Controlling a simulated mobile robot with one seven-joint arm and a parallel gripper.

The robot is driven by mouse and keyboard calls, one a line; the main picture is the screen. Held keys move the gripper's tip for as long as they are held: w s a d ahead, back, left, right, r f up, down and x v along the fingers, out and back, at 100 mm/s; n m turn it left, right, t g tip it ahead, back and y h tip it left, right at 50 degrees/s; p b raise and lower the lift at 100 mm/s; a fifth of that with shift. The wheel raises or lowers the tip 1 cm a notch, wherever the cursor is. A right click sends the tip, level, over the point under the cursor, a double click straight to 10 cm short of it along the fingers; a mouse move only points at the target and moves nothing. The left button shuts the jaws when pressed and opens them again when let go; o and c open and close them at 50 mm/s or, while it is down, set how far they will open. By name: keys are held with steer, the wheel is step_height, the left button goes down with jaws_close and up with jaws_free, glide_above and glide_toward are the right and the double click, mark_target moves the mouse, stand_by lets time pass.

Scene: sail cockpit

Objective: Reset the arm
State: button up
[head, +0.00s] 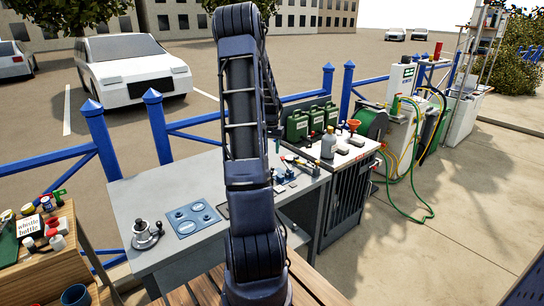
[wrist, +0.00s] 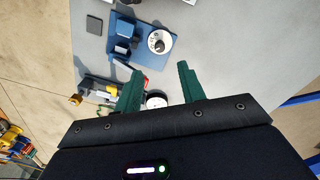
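My arm (head: 245,150) stands upright in the middle of the head view, folded over at the top, with its far part hanging down behind the near links. My gripper (wrist: 160,82) shows in the wrist view with two green fingers spread apart. Nothing is held between them. It points down over the grey worktop (wrist: 215,45). A small white round thing (wrist: 157,100) shows between the fingers, partly hidden by the gripper body; I cannot tell its height. In the head view the fingers are hidden behind my arm.
A blue plate with parts (wrist: 140,45) lies below the gripper. The grey bench (head: 150,190) carries a blue panel (head: 192,219) and a metal fitting (head: 145,235). A blue fence (head: 100,140) runs behind.

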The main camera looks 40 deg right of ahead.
steer(key=shift+r, duration=0.5)
steer(key=s+a+r+n+t, duration=0.1)
steer(key=s+a+r+n, duration=0.15)
steer(key=a+r, duration=0.75)
steer(key=s+a+r+n+t, duration=0.1)
steer(key=s+a+r+n, duration=0.15)
steer(key=a+r, duration=0.8)
steer(key=s+a+n+t, duration=0.2)
steer(key=s+a+n, duration=0.4)
steer(key=s+a, duration=1.3)
steer(key=a, duration=0.3)
steer(key=shift+a+r+t, duration=0.15)
steer(key=shift+r+t, duration=0.15)
steer(key=shift+t, duration=0.1)
